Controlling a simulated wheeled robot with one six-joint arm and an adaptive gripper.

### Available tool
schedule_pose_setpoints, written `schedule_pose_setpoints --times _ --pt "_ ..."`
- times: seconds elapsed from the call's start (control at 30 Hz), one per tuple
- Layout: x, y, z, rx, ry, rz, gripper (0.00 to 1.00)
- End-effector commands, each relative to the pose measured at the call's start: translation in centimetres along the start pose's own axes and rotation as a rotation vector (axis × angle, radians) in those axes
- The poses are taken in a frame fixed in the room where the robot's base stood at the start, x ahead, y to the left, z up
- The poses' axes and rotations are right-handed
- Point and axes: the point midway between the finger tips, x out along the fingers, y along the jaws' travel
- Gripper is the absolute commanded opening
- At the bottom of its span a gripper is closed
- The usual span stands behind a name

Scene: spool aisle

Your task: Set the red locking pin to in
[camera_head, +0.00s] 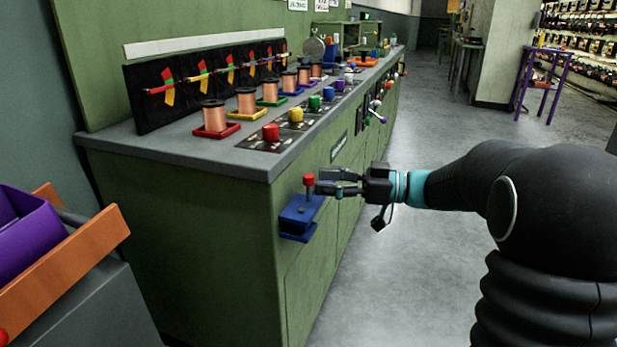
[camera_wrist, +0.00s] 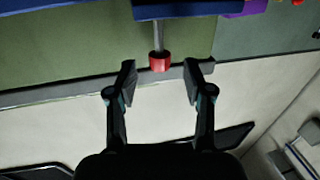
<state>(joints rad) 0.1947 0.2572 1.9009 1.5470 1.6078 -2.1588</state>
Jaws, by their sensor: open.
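The red locking pin (camera_head: 309,180) has a red knob on a thin metal rod standing up from a blue bracket (camera_head: 299,213) on the green cabinet's front. In the wrist view the red knob (camera_wrist: 160,63) and rod show at the top middle, below the blue bracket (camera_wrist: 185,11). My gripper (camera_head: 323,182) is at the pin's right, level with the knob. In the wrist view my gripper (camera_wrist: 160,80) is open, one fingertip on each side of the knob, with gaps visible on both sides. How deep the rod sits in the bracket is unclear.
The grey worktop (camera_head: 185,152) above holds copper spools, coloured knobs and a black panel. A cart with a purple bin (camera_head: 28,235) stands at the left. A purple stand (camera_head: 538,80) is far right. The aisle floor (camera_head: 440,255) beside the cabinet is clear.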

Motion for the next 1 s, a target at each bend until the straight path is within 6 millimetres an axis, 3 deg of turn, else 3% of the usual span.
schedule_pose_setpoints --times 0.1,0.3,0.67,0.87,1.0 --pt "1.9 -0.1 -0.1 0.001 0.0 -0.002 0.51" --pt "3.7 0.0 -0.1 0.0 0.0 0.0 0.51" --pt "4.1 0.0 0.0 0.0 -0.001 0.001 0.51" --pt "4.1 0.0 0.0 0.0 -0.001 0.001 0.04" --pt "4.1 0.0 0.0 0.0 -0.001 0.001 0.0"
